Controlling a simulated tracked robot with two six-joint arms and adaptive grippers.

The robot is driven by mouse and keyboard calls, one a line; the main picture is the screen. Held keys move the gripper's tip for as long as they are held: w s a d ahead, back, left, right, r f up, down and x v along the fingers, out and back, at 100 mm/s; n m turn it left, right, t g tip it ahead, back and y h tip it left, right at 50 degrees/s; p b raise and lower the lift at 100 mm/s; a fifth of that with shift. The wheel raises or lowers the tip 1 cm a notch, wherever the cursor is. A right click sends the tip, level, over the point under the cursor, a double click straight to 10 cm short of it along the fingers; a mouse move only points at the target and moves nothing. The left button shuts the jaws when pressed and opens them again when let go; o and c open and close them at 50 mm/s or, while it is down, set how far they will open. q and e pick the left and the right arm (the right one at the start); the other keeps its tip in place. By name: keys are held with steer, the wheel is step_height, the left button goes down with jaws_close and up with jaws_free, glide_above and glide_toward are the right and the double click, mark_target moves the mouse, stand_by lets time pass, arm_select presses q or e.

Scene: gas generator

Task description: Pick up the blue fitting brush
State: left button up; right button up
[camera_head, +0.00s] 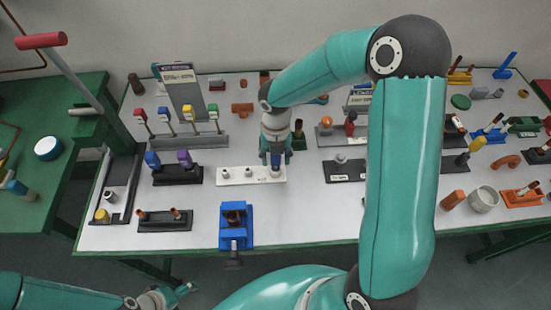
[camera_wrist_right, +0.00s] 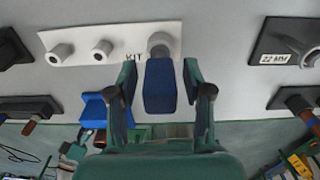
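The blue fitting brush (camera_wrist_right: 159,86) stands at the right end of the white holder marked KIT (camera_wrist_right: 72,42). In the right wrist view, my right gripper (camera_wrist_right: 160,88) has one finger on each side of the blue handle, with a narrow gap on both sides. The brush's lower end is hidden. My left gripper (camera_head: 178,292) is low at the left, away from the table; its finger opening is too small to tell.
A blue vise (camera_head: 235,225) stands at the table's front edge. A black holder (camera_head: 178,175) with blue and purple tools is left of the white holder. A black 22 MM holder (camera_wrist_right: 285,50) is on the other side. Colour-topped tools (camera_head: 188,120) stand behind.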

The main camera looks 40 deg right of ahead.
steer(key=c, duration=0.7)
steer(key=shift+c, duration=0.2)
steer(key=shift+r, duration=0.1)
